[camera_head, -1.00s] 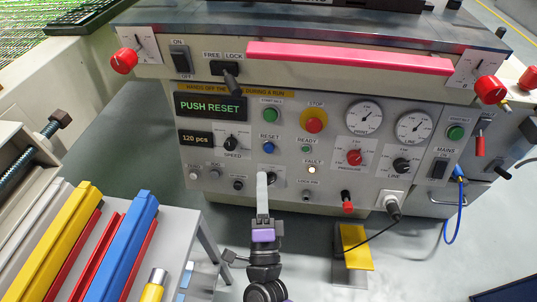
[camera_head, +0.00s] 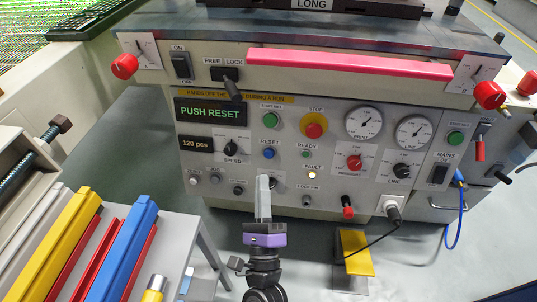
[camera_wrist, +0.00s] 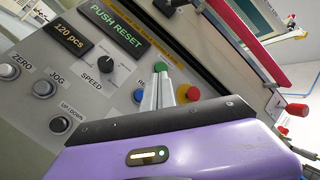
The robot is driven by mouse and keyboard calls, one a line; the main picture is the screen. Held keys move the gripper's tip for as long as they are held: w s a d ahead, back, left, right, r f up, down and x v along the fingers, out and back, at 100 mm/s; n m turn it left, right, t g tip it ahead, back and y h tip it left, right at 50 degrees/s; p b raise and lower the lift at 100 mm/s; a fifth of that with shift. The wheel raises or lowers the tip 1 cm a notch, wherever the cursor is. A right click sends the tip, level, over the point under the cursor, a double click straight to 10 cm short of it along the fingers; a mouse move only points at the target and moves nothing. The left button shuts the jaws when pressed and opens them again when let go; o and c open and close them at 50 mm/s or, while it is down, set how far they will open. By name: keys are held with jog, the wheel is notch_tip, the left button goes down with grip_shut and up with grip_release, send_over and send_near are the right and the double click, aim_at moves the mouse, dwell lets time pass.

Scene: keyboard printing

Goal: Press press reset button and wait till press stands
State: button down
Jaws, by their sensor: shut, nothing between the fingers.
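The blue reset button (camera_head: 268,153) sits on the press's front panel, under the label RESET. My gripper (camera_head: 263,180) is shut and empty, its fingertips just below the button in the head view; whether they touch the panel I cannot tell. In the wrist view my fingers (camera_wrist: 160,92) point at the panel, and the blue button (camera_wrist: 139,95) shows partly at their left side. The display (camera_head: 211,109) reads PUSH RESET in green. The FAULT lamp (camera_head: 312,174) glows pale.
A green button (camera_head: 270,120) and a red stop button on a yellow base (camera_head: 314,125) are close above. The speed knob (camera_head: 231,147) is to the left. A table with yellow, red and blue bars (camera_head: 125,245) stands at lower left. A yellow pedal (camera_head: 356,252) is at lower right.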

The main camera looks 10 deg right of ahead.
aim_at(269, 154)
jog(key=shift+w+d+f+b, duration=0.45)
jog(key=shift+w+b, duration=0.35)
jog(key=shift+w, duration=0.5)
jog(key=shift+w+d+f+b, duration=0.4)
jog(key=shift+w+b, duration=0.4)
jog(key=shift+w, duration=0.45)
jog(key=shift+w+d+f+b, duration=0.45)
jog(key=shift+w+b, duration=0.35)
jog(key=shift+w, duration=0.5)
jog(key=shift+w+d+f+b, duration=0.1)
jog(key=shift+w+f+b, duration=0.05)
jog(key=shift+w+b, duration=0.3)
jog(key=shift+w+d+f+b, duration=0.1)
jog(key=shift+w+d+b, duration=0.05)
jog(key=shift+w+b, duration=0.3)
jog(key=shift+s, duration=0.2)
jog(key=shift+s+a+r+p, duration=0.15)
jog(key=shift+s+p, duration=0.05)
jog(key=shift+s, duration=0.15)
jog(key=shift+s+a+r+p, duration=0.1)
jog(key=shift+s+p, duration=0.1)
jog(key=shift+s, duration=0.15)
jog(key=shift+s, duration=0.15)
